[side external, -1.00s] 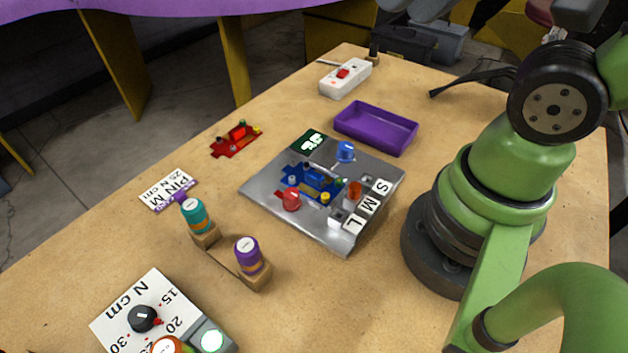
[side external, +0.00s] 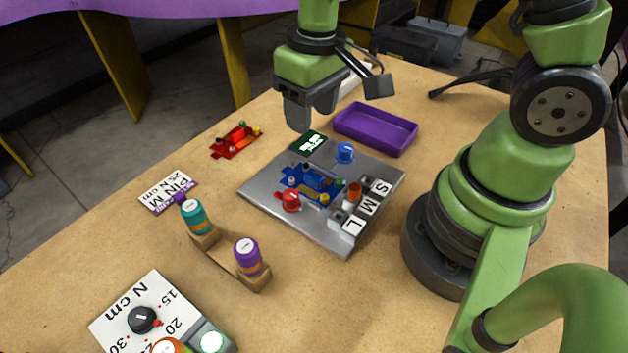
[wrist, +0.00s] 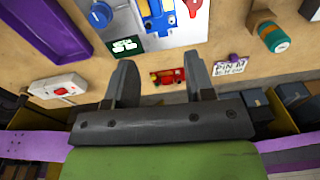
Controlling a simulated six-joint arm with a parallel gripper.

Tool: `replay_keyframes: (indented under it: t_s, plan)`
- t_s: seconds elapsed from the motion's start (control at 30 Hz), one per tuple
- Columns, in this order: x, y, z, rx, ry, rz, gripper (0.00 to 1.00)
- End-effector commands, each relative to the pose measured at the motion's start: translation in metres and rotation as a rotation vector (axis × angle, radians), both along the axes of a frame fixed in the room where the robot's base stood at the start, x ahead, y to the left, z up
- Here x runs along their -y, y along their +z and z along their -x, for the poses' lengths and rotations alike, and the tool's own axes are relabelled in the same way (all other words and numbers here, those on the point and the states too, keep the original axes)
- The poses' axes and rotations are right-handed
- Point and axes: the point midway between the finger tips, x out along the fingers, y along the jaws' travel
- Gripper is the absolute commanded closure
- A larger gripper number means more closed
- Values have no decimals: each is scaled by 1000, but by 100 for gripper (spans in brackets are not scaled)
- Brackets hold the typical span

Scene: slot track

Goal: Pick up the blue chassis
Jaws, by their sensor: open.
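The blue chassis (side external: 318,182) lies on the metal plate (side external: 268,208), with small coloured parts on and around it. It also shows at the top of the wrist view (wrist: 158,18), partly cut off by the frame edge. My gripper (side external: 306,122) is open and empty. It hangs in the air beyond the plate's far corner, apart from the chassis. In the wrist view its two fingers (wrist: 160,80) are spread, with a red chassis (wrist: 168,76) on the table visible between them.
The plate carries a blue knob (side external: 344,152), a red knob (side external: 290,201) and blocks marked S, M and L. A purple tray (side external: 376,128) stands behind it. A wooden holder (side external: 232,262) with teal and purple capped tools stands in front.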

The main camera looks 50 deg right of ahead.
Motion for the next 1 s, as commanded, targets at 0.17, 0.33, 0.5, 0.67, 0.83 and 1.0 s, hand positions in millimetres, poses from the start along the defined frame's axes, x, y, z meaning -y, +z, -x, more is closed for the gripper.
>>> replay_keyframes:
  t_s: [0.17,0.33,0.5,0.67,0.83,1.0]
  plan:
    - [-2,-28,-1,-58,41,18,51]
    - [-2,-49,0,-70,46,21,51]
    - [-1,-71,0,-67,45,20,51]
    - [-1,-81,0,-65,44,20,51]
    - [2,-103,3,-69,43,20,51]
    - [3,-124,3,-67,43,19,51]
